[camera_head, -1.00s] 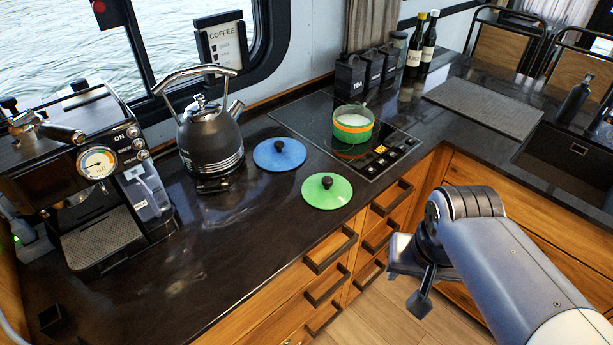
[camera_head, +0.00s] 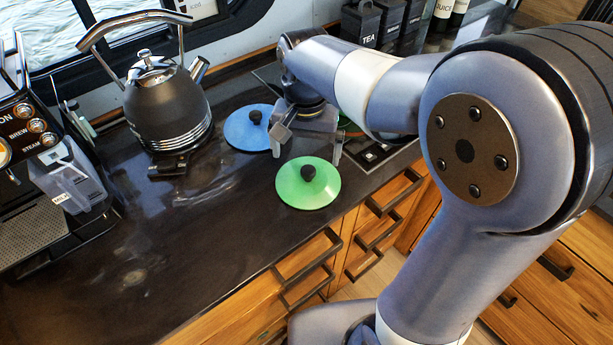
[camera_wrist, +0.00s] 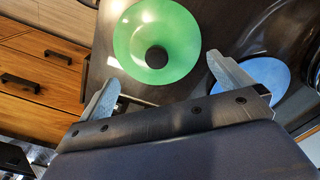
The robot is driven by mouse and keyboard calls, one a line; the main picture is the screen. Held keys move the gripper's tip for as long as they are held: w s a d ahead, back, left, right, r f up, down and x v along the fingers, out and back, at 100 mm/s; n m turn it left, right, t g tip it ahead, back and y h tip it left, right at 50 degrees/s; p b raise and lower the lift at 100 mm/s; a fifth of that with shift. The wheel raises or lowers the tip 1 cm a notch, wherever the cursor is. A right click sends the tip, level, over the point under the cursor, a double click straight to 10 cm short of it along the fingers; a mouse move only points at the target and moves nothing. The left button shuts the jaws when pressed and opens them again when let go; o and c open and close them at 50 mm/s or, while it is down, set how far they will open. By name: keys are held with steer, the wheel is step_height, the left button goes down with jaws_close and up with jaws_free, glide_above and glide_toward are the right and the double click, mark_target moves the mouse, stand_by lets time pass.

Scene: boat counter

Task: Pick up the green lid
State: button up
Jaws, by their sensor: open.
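The green lid (camera_head: 300,192) lies flat on the dark counter near its front edge, with a round black knob (camera_head: 308,172) on top. In the wrist view the green lid (camera_wrist: 165,25) lies just beyond the fingertips, its knob a little above the line between them. My gripper (camera_head: 307,146) is open and empty, above the counter just behind the lid in the head view. In the wrist view the two fingers of my gripper (camera_wrist: 160,75) are spread wide apart. Nothing is between them.
The blue lid (camera_head: 240,135) lies left of my gripper and close to it. A dark kettle (camera_head: 168,105) stands farther left, beside a coffee machine (camera_head: 30,175). My arm hides most of the cooktop and pot. Counter left of the green lid is clear.

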mark_target(308, 170)
steer(key=f, duration=0.6)
steer(key=shift+s+d+f, duration=0.1)
steer(key=shift+d+f, duration=0.15)
steer(key=shift+f, duration=0.15)
steer(key=c, duration=0.9)
steer(key=shift+s+f, duration=0.15)
steer(key=shift+s, duration=0.05)
steer(key=c, duration=1.1)
